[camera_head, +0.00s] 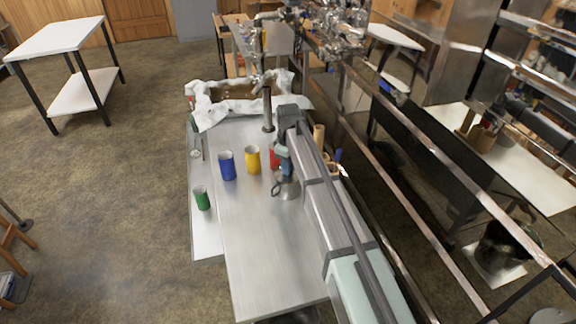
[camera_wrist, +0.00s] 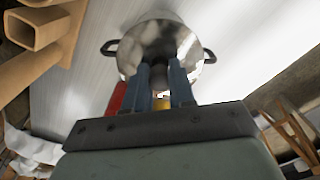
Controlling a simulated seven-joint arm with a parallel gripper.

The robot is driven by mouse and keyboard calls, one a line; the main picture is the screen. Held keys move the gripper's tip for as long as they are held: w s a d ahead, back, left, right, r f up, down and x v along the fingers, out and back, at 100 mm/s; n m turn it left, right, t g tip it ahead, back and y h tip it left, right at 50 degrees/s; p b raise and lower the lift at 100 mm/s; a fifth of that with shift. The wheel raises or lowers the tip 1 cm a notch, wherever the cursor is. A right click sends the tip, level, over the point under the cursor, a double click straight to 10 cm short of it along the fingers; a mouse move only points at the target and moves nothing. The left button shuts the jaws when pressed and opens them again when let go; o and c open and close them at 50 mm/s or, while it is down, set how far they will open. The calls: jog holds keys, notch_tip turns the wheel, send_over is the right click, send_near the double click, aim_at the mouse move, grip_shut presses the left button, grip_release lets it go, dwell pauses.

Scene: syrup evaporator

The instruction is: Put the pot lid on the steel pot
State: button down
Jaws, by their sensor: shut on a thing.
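The steel pot (camera_head: 287,189) stands on the metal counter, partly hidden behind my arm. In the wrist view the pot (camera_wrist: 131,50) shows a shiny round shape, with a dark handle on each side. My gripper (camera_wrist: 160,76) is shut on the dark knob of the pot lid (camera_wrist: 165,40), whose shiny face lies over the pot. In the head view my gripper (camera_head: 285,170) is right above the pot, and the lid is hard to make out. I cannot tell whether the lid touches the rim all round.
A red cup (camera_head: 274,158) stands close to the pot, with a yellow cup (camera_head: 253,160) and a blue cup (camera_head: 227,166) to its left. A green cup (camera_head: 202,199) stands on the lower ledge. The counter's front (camera_head: 265,270) is clear. Cardboard tubes (camera_wrist: 38,28) are near the gripper.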

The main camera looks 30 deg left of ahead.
jog(key=shift+f, duration=0.3)
jog(key=c, duration=0.9)
grip_release()
jog(key=shift+c, duration=0.2)
notch_tip(320, 180, up, 13)
jog(key=shift+f, duration=0.2)
